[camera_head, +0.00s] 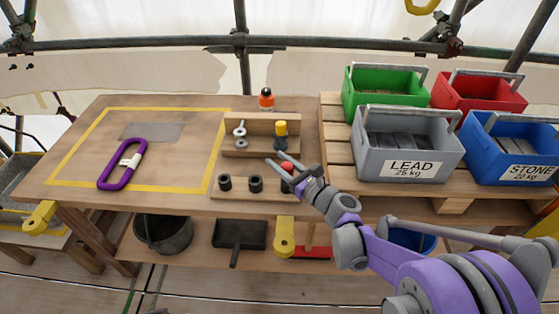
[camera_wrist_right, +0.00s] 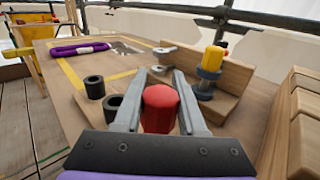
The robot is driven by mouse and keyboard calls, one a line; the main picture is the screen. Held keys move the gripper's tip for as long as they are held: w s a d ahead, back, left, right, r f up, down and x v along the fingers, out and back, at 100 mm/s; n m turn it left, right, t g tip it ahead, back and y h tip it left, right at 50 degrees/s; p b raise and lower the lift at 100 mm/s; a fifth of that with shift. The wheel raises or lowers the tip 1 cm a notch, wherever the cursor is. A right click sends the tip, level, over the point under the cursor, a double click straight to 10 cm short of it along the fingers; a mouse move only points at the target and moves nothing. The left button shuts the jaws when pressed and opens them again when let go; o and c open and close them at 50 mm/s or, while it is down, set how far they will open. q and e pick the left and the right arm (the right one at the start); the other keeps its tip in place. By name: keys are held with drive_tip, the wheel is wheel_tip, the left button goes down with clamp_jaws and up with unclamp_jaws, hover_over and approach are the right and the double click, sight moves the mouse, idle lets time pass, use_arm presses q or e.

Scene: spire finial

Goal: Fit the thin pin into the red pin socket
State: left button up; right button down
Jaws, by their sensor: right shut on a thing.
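My right gripper (camera_head: 290,168) is shut on a red-headed piece (camera_head: 287,166), apparently the thin pin. In the right wrist view the red head (camera_wrist_right: 160,107) sits between the two grey fingers (camera_wrist_right: 160,82); its lower part is hidden. Two dark hollow sockets (camera_head: 225,183) (camera_head: 255,184) stand on the wooden board in front of the rack, left of the gripper. A dark shape (camera_head: 287,187) just below the gripper may be a third socket, largely covered. No socket shows red marking. I cannot tell whether the pin touches a socket. My left gripper is not in view.
A wooden rack (camera_head: 260,148) behind holds metal pieces and a yellow-topped piece (camera_head: 280,129). An orange bottle (camera_head: 266,99) stands behind it. A purple carabiner (camera_head: 121,165) lies on the left inside yellow tape. Crates, including a grey LEAD one (camera_head: 408,168), stand right.

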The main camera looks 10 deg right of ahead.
sight(291, 174)
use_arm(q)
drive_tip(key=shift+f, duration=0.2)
use_arm(e)
drive_tip(key=shift+f, duration=0.25)
drive_tip(key=shift+c, duration=2)
unclamp_jaws()
drive_tip(key=v, duration=0.5)
drive_tip(key=shift+s+d+f, duration=0.1)
drive_tip(key=shift+s+f, duration=0.1)
drive_tip(key=shift+s, duration=0.2)
drive_tip(key=v, duration=0.5)
drive_tip(key=shift+d+r, duration=0.15)
drive_tip(key=shift+r, duration=0.1)
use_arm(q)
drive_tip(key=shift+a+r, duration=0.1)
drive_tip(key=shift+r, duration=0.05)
